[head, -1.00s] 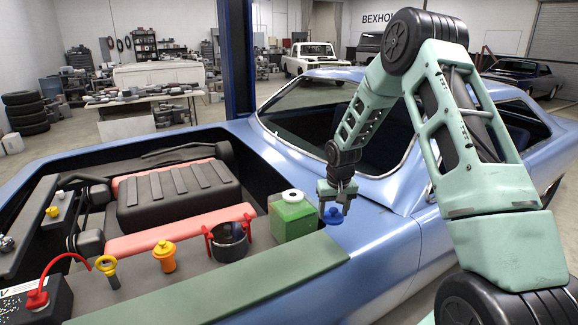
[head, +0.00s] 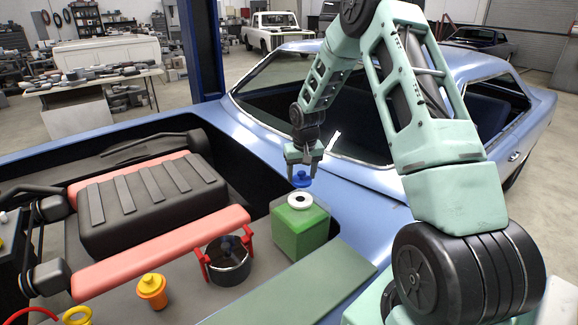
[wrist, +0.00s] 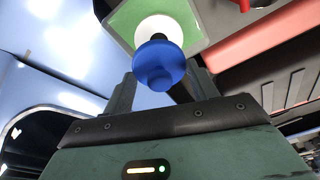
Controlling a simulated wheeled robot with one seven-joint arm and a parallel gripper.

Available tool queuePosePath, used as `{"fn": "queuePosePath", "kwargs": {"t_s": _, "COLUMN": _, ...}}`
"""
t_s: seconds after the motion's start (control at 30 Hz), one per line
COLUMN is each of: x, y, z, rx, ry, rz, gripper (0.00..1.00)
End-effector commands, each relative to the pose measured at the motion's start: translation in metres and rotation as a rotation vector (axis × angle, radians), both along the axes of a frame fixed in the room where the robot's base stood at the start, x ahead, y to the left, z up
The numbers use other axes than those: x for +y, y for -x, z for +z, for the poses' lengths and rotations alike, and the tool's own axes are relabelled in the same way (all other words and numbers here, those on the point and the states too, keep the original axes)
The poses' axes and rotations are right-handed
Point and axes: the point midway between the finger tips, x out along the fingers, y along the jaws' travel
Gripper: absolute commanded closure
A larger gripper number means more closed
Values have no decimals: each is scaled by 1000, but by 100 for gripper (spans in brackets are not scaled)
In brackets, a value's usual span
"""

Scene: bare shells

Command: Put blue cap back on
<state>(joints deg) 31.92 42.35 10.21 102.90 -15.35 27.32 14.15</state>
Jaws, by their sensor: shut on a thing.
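The blue cap (head: 302,179) is held between the fingertips of my gripper (head: 303,176), which points down and is shut on it. The cap is just above the white ring-shaped neck (head: 300,201) of the green tank (head: 300,230), with a small gap showing in the head view. In the wrist view the blue cap (wrist: 159,66) covers the lower part of the white neck (wrist: 160,30). A dark hole edge shows beside the cap. The green tank top (wrist: 195,22) lies beyond.
A dark pot with red handles (head: 227,262) stands left of the tank. A yellow-orange capped filler (head: 152,290) is farther left. A green strip (head: 312,295) runs in front, and the blue car body (head: 350,210) is to the right.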

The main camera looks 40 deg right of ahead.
Motion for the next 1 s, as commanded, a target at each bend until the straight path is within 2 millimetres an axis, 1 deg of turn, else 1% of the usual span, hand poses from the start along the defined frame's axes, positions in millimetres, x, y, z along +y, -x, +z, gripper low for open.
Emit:
{"fn": "queuePosePath", "kwargs": {"t_s": 0.27, "x": 0, "y": 0, "z": -9, "rx": 1, "ry": 0, "rz": 0, "gripper": 64}}
{"fn": "queuePosePath", "kwargs": {"t_s": 0.8, "x": 0, "y": 0, "z": -56, "rx": 1, "ry": 0, "rz": 0, "gripper": 64}}
{"fn": "queuePosePath", "kwargs": {"t_s": 1.0, "x": 0, "y": 0, "z": -64, "rx": 0, "ry": 0, "rz": 0, "gripper": 64}}
